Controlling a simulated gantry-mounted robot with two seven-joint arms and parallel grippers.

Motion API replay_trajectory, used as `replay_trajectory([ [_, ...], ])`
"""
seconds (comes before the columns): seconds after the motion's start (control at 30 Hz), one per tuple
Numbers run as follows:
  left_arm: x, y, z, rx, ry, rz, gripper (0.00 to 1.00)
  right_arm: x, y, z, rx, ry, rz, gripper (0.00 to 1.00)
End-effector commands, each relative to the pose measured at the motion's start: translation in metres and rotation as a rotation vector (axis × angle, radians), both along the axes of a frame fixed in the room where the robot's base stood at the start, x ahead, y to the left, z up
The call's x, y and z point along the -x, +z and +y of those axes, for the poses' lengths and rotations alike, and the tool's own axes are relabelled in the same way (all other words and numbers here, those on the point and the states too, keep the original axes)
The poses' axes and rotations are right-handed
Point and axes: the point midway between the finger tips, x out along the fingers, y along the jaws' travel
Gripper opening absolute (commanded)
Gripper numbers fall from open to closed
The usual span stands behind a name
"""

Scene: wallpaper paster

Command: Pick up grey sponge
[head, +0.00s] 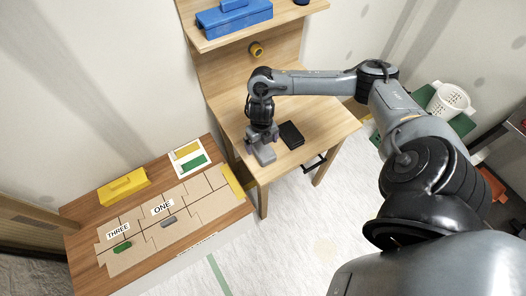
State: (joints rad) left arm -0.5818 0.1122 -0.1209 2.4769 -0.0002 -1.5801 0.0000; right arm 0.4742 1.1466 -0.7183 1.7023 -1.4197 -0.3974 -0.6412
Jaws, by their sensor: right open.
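A light grey block (265,156), which looks like the grey sponge, lies on the small wooden table near its front left edge. My right gripper (262,139) points down right over it, with its two fingers apart. The fingers and the block nearly overlap in the head view, so I cannot tell whether they touch. The upper part of the block is partly hidden by the gripper. My left gripper is not in view.
A black flat item (291,134) lies just right of the gripper. A yellow toolbox (124,186) and a board with small green (122,247) and grey (168,221) pieces are on the left bench. A blue toolbox (234,17) stands on the shelf above.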

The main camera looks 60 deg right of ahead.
Motion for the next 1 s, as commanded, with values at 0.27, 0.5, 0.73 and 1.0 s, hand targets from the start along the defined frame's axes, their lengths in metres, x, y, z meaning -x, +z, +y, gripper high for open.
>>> replay_trajectory([
  [0.27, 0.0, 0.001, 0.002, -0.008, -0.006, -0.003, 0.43, 0.003, -0.023, -0.004, 0.0, -0.003, 0.001, 1.0],
  [0.5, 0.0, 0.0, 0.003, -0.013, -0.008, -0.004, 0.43, 0.003, -0.05, -0.005, 0.001, -0.002, -0.001, 1.0],
  [0.73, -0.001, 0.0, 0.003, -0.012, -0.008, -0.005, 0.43, 0.003, -0.054, -0.006, 0.002, 0.0, -0.001, 1.0],
  [1.0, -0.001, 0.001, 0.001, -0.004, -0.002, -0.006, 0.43, 0.003, -0.053, -0.006, 0.002, 0.0, -0.001, 0.72],
])
